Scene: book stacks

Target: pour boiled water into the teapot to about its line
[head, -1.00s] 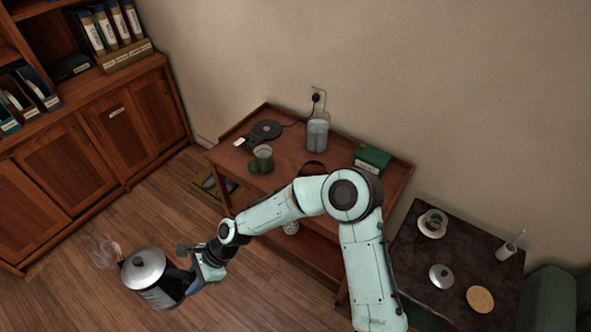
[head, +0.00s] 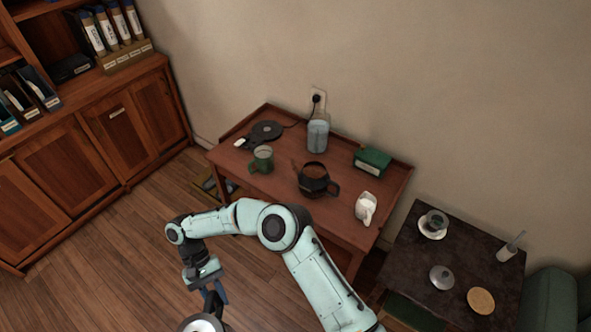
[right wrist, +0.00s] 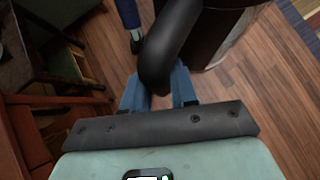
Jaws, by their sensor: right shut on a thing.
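The kettle (head: 203,323) has a steel lid and dark body, and is cut off by the bottom edge of the head view. My right gripper (head: 215,293) is shut on its black handle (right wrist: 166,45) and holds it over the floor, in front of the table. Its body (right wrist: 226,30) also shows in the right wrist view. The dark teapot (head: 316,187) stands uncovered on the wooden table, well apart from the kettle. Its inside looks brown; I cannot make out a line or a water level. My left gripper is out of view.
A dark side table (head: 464,247) holds a grey lid (head: 441,279) and a cup.

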